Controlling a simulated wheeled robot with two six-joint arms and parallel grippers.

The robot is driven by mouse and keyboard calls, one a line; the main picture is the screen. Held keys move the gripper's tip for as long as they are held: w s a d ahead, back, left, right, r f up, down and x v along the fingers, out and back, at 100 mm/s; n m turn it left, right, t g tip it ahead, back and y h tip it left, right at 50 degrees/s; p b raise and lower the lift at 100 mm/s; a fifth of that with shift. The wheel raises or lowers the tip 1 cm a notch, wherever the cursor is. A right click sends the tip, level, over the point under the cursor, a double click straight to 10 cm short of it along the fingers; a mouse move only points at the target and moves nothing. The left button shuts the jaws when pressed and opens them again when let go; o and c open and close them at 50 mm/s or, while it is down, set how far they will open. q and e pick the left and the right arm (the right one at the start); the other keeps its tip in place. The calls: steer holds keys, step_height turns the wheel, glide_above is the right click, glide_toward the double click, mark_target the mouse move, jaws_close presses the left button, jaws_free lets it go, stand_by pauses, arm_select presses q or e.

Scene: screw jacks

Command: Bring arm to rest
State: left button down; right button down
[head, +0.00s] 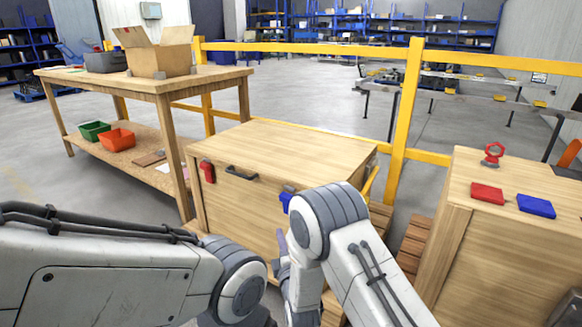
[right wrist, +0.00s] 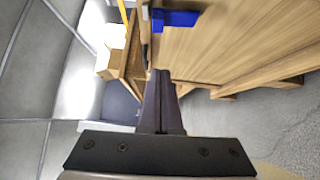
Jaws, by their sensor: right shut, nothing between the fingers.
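My right arm (head: 365,265) comes in from the lower right and bends down in front of the wooden chest (head: 245,215). Its gripper (head: 282,243) shows only in part, beside the chest's front, mostly behind my own arm. In the right wrist view the two dark fingers (right wrist: 158,75) lie together, shut, with nothing between them. A blue piece (right wrist: 178,18) on the wooden face is beyond the fingertips, apart from them; it also shows in the head view (head: 285,198). My left arm (head: 110,275) crosses the lower left; its gripper is outside the picture.
A wooden cabinet (head: 480,235) at right bears a red ring-topped piece (head: 492,155), a red block (head: 487,193) and a blue block (head: 536,206). A red piece (head: 207,171) and dark handle (head: 241,174) are on the chest's front. A yellow rail (head: 402,110) stands behind.

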steer(key=s+a+r+m+g, duration=0.25)
steer(key=s+m+g, duration=0.2)
steer(key=s, duration=0.25)
steer(key=s+a+r+m+g, duration=0.1)
steer(key=s+r+m+g, duration=0.2)
steer(key=s+g, duration=0.25)
steer(key=s+d+r+m+g+h+p, duration=0.1)
steer(key=s+d+r+m+g, duration=0.2)
steer(key=s, duration=0.6)
steer(key=s+d+m+g+h, duration=0.1)
steer(key=s+d+g, duration=0.1)
steer(key=s+d, duration=0.5)
steer(key=s+d+r+m+g+h+p, duration=0.1)
steer(key=s+d+r+m+g, duration=0.15)
steer(key=s, duration=0.75)
step_height(320, 180, up, 37)
steer(key=p, duration=3.7)
steer(key=shift+s+p, duration=0.35)
steer(key=shift+p, duration=0.05)
steer(key=shift+a, duration=0.15)
